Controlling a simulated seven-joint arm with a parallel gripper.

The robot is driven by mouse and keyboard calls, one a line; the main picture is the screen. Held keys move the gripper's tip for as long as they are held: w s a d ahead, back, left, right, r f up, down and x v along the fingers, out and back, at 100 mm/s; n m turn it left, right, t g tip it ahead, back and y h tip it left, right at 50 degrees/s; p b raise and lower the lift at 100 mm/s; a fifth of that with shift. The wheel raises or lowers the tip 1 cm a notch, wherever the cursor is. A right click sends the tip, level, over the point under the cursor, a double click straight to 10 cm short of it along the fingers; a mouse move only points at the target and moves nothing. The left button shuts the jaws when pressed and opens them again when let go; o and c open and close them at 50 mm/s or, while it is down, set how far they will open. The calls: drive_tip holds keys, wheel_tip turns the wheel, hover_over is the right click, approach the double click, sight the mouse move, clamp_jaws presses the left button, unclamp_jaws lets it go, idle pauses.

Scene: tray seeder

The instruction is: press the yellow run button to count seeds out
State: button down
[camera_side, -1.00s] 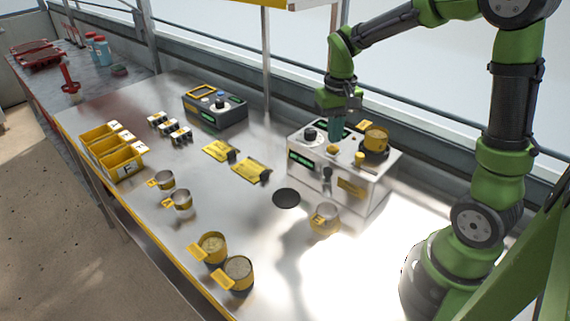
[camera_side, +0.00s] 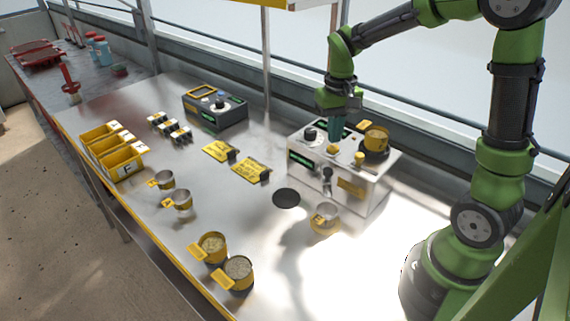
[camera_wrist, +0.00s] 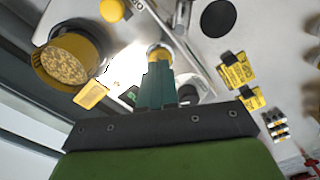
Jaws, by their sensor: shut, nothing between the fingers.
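The seeder (camera_side: 352,184) is a pale box with a dark knob (camera_side: 310,134), a green display and two yellow parts on top. One yellow button (camera_side: 333,149) is right below my gripper (camera_side: 335,140); the other yellow part (camera_side: 359,159) is to its right. My gripper is shut and empty, pointing down. In the wrist view its teal fingertips (camera_wrist: 158,62) overlap a round yellow-topped button (camera_wrist: 158,50). I cannot tell whether they touch it. A yellow cup of seeds (camera_wrist: 70,60) sits on the seeder, also in the side view (camera_side: 376,139).
Two seed-filled cups (camera_side: 238,270) stand at the table's front. Yellow bins (camera_side: 112,150), yellow cards (camera_side: 250,170) and a second device (camera_side: 214,110) are farther left.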

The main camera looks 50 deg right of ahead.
sight(332, 146)
drive_tip(key=shift+f, duration=1)
idle(0.4)
wheel_tip(332, 146, up, 8)
idle(1.1)
drive_tip(key=s+a+r+n+t+y, duration=0.2)
drive_tip(key=s+a+t, duration=0.5)
drive_tip(key=s+a, duration=0.4)
drive_tip(key=shift+a+r, duration=0.25)
drive_tip(key=shift+r, duration=0.55)
